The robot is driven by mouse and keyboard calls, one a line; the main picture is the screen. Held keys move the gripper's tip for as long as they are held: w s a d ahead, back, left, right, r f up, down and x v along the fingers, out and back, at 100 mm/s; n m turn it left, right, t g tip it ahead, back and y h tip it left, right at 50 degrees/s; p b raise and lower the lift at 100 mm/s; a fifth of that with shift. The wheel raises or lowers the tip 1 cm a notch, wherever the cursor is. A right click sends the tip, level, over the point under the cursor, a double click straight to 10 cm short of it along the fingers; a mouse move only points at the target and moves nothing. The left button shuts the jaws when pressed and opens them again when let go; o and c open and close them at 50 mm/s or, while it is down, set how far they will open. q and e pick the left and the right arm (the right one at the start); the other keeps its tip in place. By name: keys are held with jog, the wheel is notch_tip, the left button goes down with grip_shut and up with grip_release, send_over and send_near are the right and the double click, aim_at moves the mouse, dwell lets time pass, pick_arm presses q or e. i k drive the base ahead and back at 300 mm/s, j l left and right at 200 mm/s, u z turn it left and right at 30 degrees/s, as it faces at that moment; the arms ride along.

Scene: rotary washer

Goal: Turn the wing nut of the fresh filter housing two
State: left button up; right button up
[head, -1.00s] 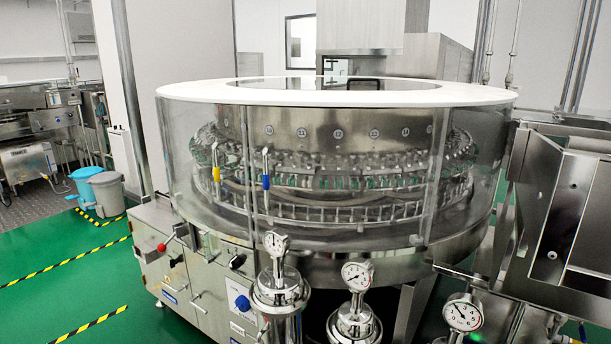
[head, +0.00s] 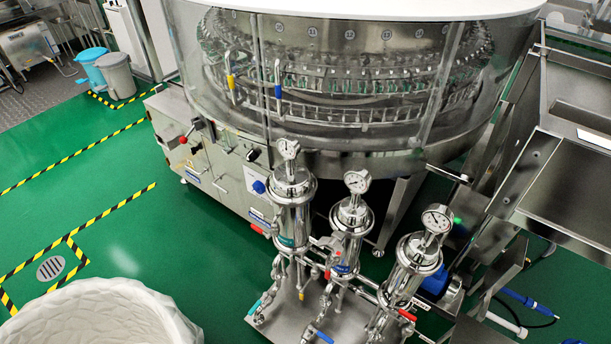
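Three upright steel filter housings stand side by side in front of the washer in the head view: a left one (head: 291,203), a middle one (head: 349,228) and a right one (head: 409,272). Each carries a round dial gauge on top. I cannot tell which is the fresh filter housing. No wing nut can be made out at this size. Neither of my grippers is in view.
The round glass-sided rotary washer (head: 340,130) fills the back. The housings stand on a steel base plate (head: 285,318) with pipes and coloured valve handles. A white bin (head: 100,315) is at the lower left. Steel equipment (head: 570,190) blocks the right. Green floor (head: 120,225) is clear at left.

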aim_at(334, 242)
jog(key=k+l, duration=0.1)
jog(key=k, duration=1.3)
